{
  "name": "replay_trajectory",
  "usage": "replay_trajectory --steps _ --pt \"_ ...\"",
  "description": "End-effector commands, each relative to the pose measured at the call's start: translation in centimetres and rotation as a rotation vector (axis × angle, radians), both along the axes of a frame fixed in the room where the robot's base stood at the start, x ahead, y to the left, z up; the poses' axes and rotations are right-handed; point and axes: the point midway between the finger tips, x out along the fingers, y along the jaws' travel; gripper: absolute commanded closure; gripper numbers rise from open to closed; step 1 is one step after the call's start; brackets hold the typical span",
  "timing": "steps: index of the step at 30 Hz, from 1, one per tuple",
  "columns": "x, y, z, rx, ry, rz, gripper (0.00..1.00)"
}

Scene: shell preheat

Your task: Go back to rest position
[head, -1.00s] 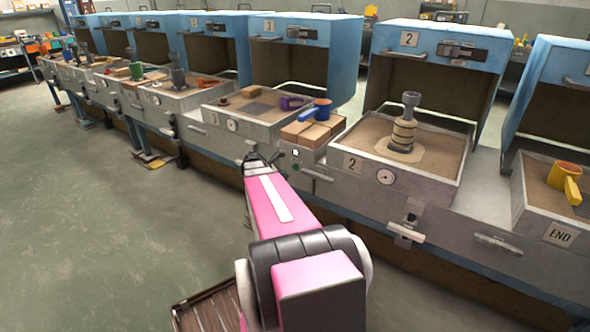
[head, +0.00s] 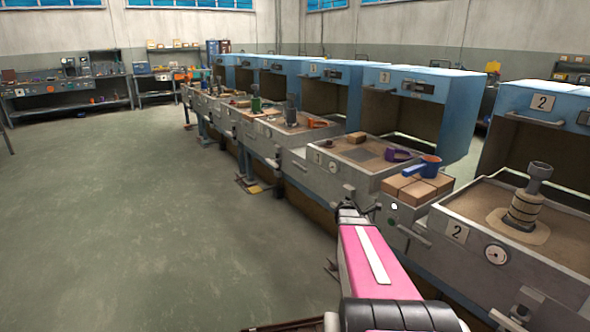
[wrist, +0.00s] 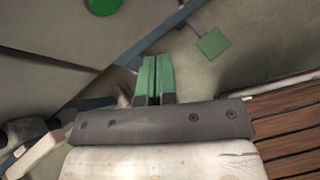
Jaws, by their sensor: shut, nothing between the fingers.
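My pink arm (head: 372,262) reaches forward from the bottom of the head view. Its far end is beside the front of the row of grey stations, near a cardboard box. In the wrist view my gripper (wrist: 155,78) shows two green fingers side by side, shut with nothing between them. The gripper's fingers cannot be made out in the head view.
Station 2 (head: 457,232) holds a stacked shell-like piece (head: 526,205) on sand. Open floor (head: 150,220) lies left. Workbenches (head: 65,95) stand at the back.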

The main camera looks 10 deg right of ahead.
Motion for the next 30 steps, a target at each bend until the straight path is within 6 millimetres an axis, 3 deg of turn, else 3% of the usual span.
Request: replay_trajectory --steps 5,8,15,21,25,30 --pt "-1.0 3.6 -0.3 0.074 -0.129 -0.081 1.0" --pt "-2.2 7.7 -0.7 0.165 -0.276 -0.198 1.0" --pt "-5.9 19.9 -1.2 0.436 -0.614 -0.633 1.0" --pt "-9.1 28.8 -0.7 0.603 -0.753 -1.039 1.0" --pt "-10.3 32.2 -0.2 0.653 -0.778 -1.22 1.0" --pt "-10.8 33.7 0.0 0.671 -0.783 -1.313 1.0"
